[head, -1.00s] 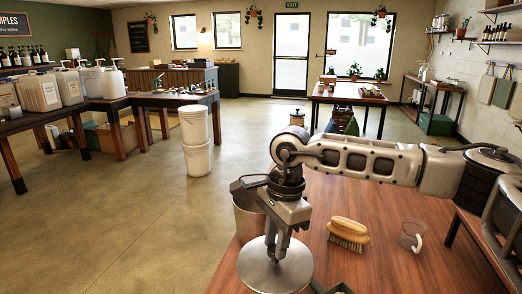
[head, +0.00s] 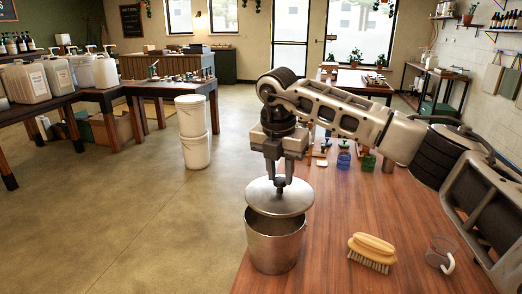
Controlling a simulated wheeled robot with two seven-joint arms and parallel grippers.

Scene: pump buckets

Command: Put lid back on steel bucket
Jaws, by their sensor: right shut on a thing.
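The steel bucket (head: 274,248) stands upright at the near left edge of the wooden table. A dark gap shows between lid and rim at the front. My right gripper (head: 279,186) is above the lid, pointing down, and is shut on the lid's handle, which the fingers mostly hide. My left gripper is not in view.
A scrub brush (head: 371,251) and a clear mug (head: 440,254) lie on the table (head: 335,215) to the right. Small blue (head: 344,160) and green (head: 368,162) bottles stand farther back. White buckets (head: 193,135) are stacked on the floor at left.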

